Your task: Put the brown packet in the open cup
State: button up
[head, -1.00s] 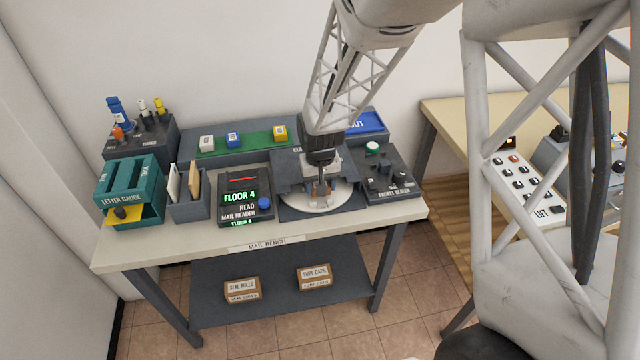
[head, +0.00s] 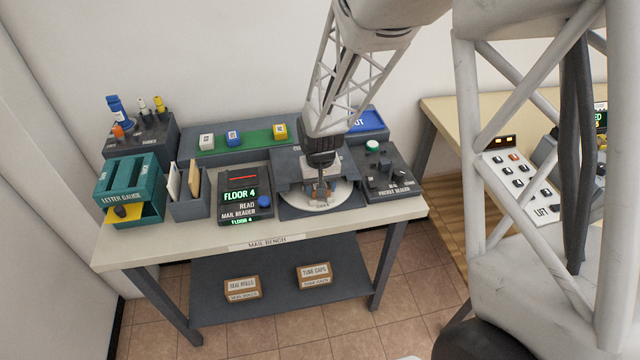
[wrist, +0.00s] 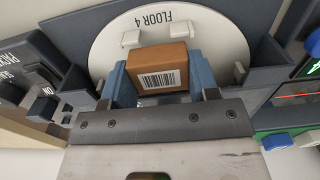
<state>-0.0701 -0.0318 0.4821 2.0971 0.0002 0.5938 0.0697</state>
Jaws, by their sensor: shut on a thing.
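The brown packet (wrist: 156,68), a small box with a barcode label, sits between the two blue-grey fingers of my gripper (wrist: 158,78) in the wrist view. My gripper is shut on it. In the head view my gripper (head: 321,188) points down over the round white disc (head: 340,196) on the mail bench, with the packet low at its tip. The disc (wrist: 107,45) shows a "FLOOR 4" mark and small white raised blocks beside the packet. I cannot tell whether the packet touches the disc. No open cup can be made out clearly; my gripper and the packet hide part of the disc.
Left of the disc stand the mail reader (head: 244,196) showing "FLOOR 4", a sorter with envelopes (head: 190,207) and the green letter gauge (head: 130,188). The packet sealer (head: 390,172) is close on the right. A green strip (head: 246,145) with small coloured boxes lies behind.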

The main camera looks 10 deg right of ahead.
jog(key=shift+f, duration=0.9)
jog(key=o, duration=1.3)
jog(key=shift+r, duration=0.1)
jog(key=shift+r, duration=2.9)
